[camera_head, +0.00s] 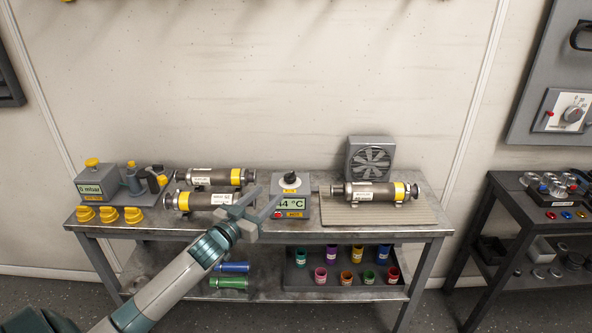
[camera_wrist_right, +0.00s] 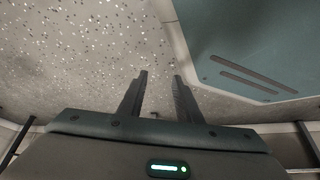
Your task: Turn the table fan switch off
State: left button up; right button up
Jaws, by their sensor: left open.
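The grey table fan (camera_head: 370,158) stands at the back right of the metal workbench, its round grille facing me. I cannot make out its switch. A grey control box (camera_head: 303,181) with a dark knob, a green display ending in "4 °C" and a red button stands left of the fan. My left gripper (camera_head: 269,195) is open and empty in front of the bench, its fingers pointing toward the control box and partly covering it in the picture. I cannot tell whether they touch it. My right gripper (camera_wrist_right: 160,75) is open and empty, with speckled floor behind it.
Cylinders with yellow bands (camera_head: 216,177) lie on the bench (camera_head: 430,229), one on a ribbed mat (camera_head: 398,216) before the fan. A pump-like device (camera_head: 103,184) and yellow knobs are at left. A lower tray holds coloured cups. Another bench (camera_head: 490,200) stands at right.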

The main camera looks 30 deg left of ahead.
aim_at(293, 171)
pick_arm(q)
jog(key=w+p, duration=0.1)
jog(key=w, duration=0.9)
jog(key=w+p, duration=0.1)
jog(key=w, duration=0.4)
jog(key=shift+w+a+p, duration=0.25)
jog(key=shift+w+p, duration=0.05)
jog(key=shift+w, duration=0.75)
pick_arm(e)
jog(key=s+d+f+g+h, duration=0.1)
jog(key=s+d, duration=0.3)
jog(key=s, duration=0.5)
jog(key=shift+s+f+g, duration=0.35)
jog(key=shift+f+g, duration=0.05)
jog(key=shift+g, duration=0.4)
pick_arm(q)
jog(key=shift+c, duration=0.6)
jog(key=c, duration=0.9)
pick_arm(e)
jog(key=shift+w+a+r, duration=0.1)
jog(key=shift+w, duration=0.15)
